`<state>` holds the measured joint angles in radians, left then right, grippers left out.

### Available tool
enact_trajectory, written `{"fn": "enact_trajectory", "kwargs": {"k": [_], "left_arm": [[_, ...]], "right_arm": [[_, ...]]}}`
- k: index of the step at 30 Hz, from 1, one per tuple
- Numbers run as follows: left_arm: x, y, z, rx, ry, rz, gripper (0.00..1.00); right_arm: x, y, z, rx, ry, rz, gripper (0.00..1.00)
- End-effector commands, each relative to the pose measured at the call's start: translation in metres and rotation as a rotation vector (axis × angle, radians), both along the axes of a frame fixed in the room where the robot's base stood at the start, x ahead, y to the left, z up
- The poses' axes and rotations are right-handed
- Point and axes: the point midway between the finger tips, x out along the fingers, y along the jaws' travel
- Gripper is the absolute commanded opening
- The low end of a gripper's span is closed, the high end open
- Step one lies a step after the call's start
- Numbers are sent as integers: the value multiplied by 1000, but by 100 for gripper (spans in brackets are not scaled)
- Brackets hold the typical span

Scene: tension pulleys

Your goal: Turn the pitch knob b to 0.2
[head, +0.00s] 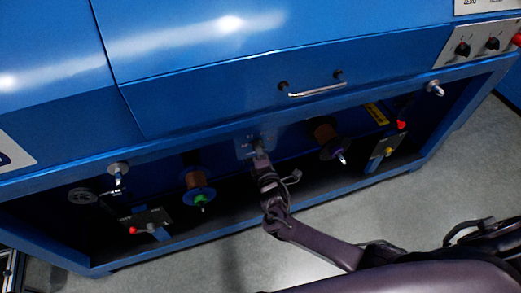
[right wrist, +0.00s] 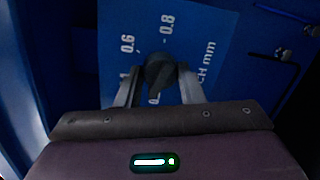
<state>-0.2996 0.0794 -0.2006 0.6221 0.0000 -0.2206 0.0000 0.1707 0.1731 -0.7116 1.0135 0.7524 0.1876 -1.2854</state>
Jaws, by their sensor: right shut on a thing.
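The pitch knob (right wrist: 160,72) is a dark round knob on a blue plate (right wrist: 200,30). The plate carries white marks "0.6" and "0.8" and part of a word ending in "CH mm". My right gripper (right wrist: 158,88) is shut on the knob, one finger on each side. The lower marks are partly hidden by the knob and fingers, and I cannot read the knob's setting. In the head view, my right gripper (head: 260,153) reaches into the machine's open lower bay, at the small plate (head: 242,149) on the back wall. My left gripper is not in view.
A copper spool with a green end (head: 201,190) sits left of the gripper, and another spool (head: 326,135) sits to the right. The blue frame's lower beam (head: 170,251) runs below my arm. A drawer handle (head: 317,90) is above. Grey floor lies in front.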

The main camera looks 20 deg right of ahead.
Motion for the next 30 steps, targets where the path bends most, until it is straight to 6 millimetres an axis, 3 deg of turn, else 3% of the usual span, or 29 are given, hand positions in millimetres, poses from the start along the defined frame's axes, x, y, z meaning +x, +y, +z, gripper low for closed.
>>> {"fn": "enact_trajectory", "kwargs": {"k": [12, 30], "left_arm": [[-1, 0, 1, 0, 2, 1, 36], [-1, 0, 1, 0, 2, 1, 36]], "right_arm": [[-1, 1, -2, -275, -6, 1, 12], [-1, 1, -2, -356, -9, 2, 12]]}}
